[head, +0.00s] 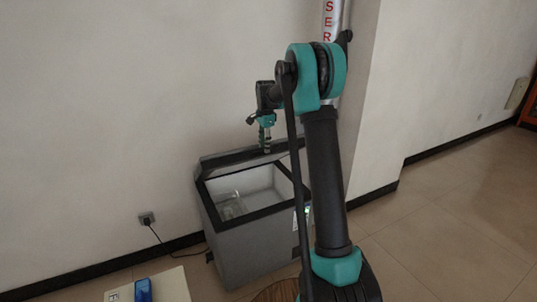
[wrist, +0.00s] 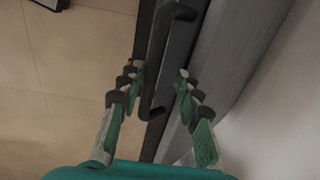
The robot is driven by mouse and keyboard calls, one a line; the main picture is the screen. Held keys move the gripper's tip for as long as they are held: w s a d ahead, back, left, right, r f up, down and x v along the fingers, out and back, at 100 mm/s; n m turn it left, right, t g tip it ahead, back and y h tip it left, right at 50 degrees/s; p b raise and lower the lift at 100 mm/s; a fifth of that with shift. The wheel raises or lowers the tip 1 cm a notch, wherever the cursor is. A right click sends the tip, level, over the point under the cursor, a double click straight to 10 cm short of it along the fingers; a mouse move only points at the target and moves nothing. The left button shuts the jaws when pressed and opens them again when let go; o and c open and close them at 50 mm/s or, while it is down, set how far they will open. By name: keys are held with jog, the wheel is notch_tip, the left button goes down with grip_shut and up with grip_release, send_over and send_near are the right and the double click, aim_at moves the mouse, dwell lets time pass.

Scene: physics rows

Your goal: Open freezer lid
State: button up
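The grey chest freezer (head: 240,255) stands against the wall in the head view, its white inside showing through the top. Its lid (head: 222,160) is raised at the back and seen nearly edge-on. My gripper (head: 266,148) is just above the lid's upper edge, pointing down. In the wrist view my gripper (wrist: 159,77) has its fingers apart. A dark bar-like handle (wrist: 156,75) lies between them, with gaps visible on both sides. The lid's dark edge and grey face (wrist: 235,60) run behind and to the right. Contact with the handle is not visible.
The plain wall (head: 110,110) is close behind the freezer. A socket with a plugged-in cable (head: 147,219) is at its left. A low surface (head: 172,285) with a blue object (head: 143,290) is at the bottom left. Tiled floor (head: 450,235) is clear to the right.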

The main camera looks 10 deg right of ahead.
jog(key=shift+s+d+f, duration=0.15)
jog(key=shift+s+f, duration=0.25)
jog(key=shift+f, duration=0.2)
jog(key=shift+s+d+f, duration=0.1)
jog(key=shift+s+f, duration=0.3)
jog(key=shift+f, duration=0.2)
